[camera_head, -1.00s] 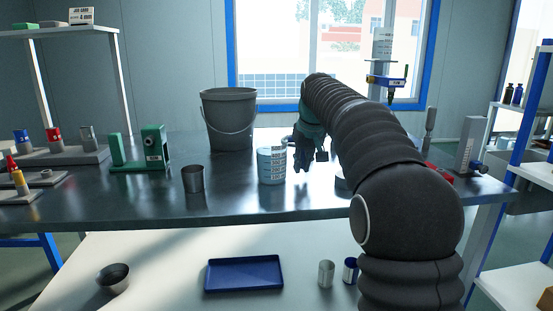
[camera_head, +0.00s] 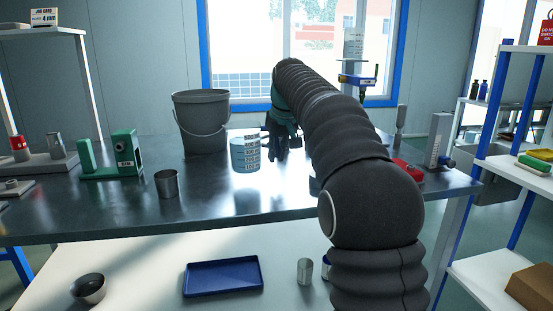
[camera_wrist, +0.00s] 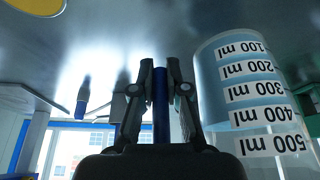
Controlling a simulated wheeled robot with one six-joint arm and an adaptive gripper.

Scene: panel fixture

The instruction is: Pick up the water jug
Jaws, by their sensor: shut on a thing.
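The water jug (camera_head: 245,154) is a clear, light-blue measuring jug with white labels. It is upright or nearly so and appears a little above the dark bench top (camera_head: 120,215). In the wrist view the jug (camera_wrist: 215,100) fills the right side, with its ml labels upside down. My gripper (camera_head: 281,150) is just right of the jug in the head view. In the wrist view my gripper (camera_wrist: 160,68) is shut on a narrow dark-blue upright bar, which looks like the jug's handle. The join between bar and jug is hidden.
A grey bucket (camera_head: 201,120) stands behind and left of the jug. A metal cup (camera_head: 167,184) and a green fixture (camera_head: 126,150) are further left. A red item (camera_head: 407,168) and a grey stand (camera_head: 438,140) are at right. The front middle of the bench is clear.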

